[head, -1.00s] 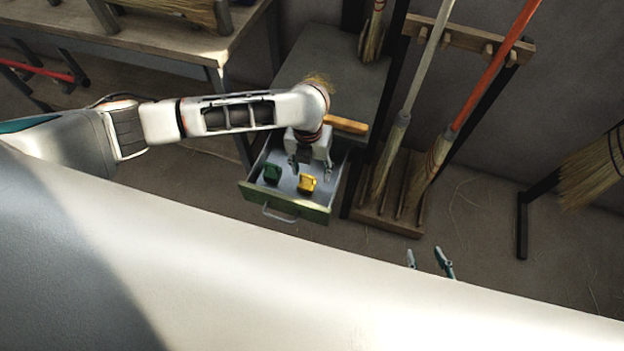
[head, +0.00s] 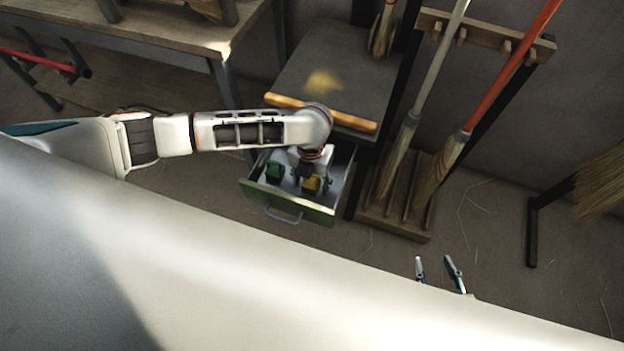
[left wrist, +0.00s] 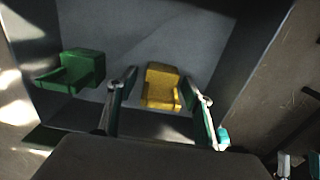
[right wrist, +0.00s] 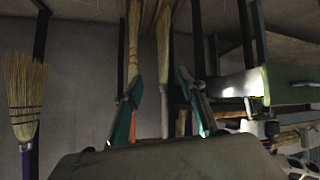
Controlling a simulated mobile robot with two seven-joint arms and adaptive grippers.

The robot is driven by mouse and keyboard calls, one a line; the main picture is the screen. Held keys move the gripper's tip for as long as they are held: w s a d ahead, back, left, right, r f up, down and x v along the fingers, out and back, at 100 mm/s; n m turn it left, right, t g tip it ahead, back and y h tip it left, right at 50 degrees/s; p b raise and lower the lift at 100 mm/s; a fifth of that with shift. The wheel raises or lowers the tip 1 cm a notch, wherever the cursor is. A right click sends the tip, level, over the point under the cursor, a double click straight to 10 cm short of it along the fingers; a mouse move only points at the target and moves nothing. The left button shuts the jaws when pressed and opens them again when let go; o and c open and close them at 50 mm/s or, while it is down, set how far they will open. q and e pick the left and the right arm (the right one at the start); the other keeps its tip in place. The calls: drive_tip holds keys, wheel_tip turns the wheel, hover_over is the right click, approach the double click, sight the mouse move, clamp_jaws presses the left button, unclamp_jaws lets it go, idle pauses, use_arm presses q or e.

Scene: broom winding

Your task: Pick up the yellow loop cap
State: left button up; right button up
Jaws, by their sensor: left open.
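The yellow loop cap (head: 312,186) lies on the floor of the open drawer (head: 292,205), partly covered by my arm in the head view. My left gripper (head: 312,178) reaches down into the drawer over it. In the left wrist view the yellow cap (left wrist: 161,88) shows between the two open fingers of my left gripper (left wrist: 163,88), with a gap on either side. My right gripper (head: 435,263) is open and empty, low in the head view. It also shows in the right wrist view (right wrist: 157,82).
A green loop cap (head: 274,171) lies left of the yellow one in the drawer; it also shows in the left wrist view (left wrist: 73,70). The cabinet top (head: 345,70) carries an orange-brown rod (head: 290,101). A broom rack (head: 395,205) stands to the right.

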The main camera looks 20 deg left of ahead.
use_arm(q)
drive_tip(key=shift+r, duration=0.15)
drive_tip(key=c, duration=0.9)
